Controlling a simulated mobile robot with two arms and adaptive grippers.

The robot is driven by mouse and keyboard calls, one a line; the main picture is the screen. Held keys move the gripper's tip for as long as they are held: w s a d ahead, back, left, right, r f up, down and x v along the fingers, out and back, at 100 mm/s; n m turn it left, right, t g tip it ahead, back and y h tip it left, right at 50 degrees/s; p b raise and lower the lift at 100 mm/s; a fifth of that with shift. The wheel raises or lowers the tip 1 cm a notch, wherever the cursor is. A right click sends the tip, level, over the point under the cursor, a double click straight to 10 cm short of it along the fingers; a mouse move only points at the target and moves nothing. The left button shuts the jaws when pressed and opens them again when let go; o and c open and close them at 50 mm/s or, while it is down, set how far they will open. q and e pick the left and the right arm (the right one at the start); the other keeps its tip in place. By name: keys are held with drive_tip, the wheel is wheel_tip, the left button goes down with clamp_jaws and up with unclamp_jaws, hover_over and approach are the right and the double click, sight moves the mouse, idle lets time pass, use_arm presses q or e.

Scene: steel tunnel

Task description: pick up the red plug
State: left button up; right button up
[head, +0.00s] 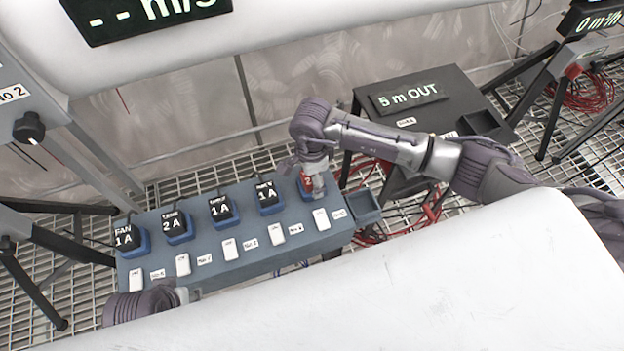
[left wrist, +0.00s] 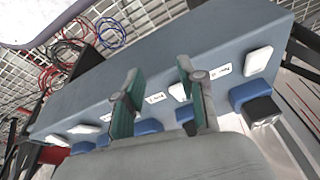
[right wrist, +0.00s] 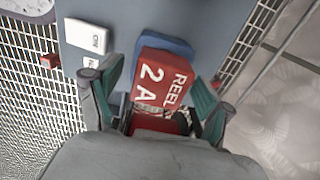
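The red plug (right wrist: 162,80), marked REEL 2 A, sits on a blue socket at the right end of the grey-blue socket box (head: 240,250). In the head view the plug (head: 306,184) is partly hidden by my right gripper (head: 316,180). In the right wrist view my right gripper (right wrist: 158,85) is open, with one green-padded finger on each side of the plug and a gap at the left finger. My left gripper (left wrist: 157,85) is open and empty, its fingers over the box near a white label. In the head view it is mostly hidden behind the white surface.
Several black plugs in blue sockets, such as FAN 1 A (head: 127,236), stand along the box, with white switches (head: 183,264) before them. An empty tray (head: 364,206) adjoins the box's right end. A black panel (head: 410,95) stands behind, with red cables (head: 428,212) below.

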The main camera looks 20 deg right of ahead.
drive_tip(key=c, duration=1.2)
drive_tip(key=shift+o, duration=0.2)
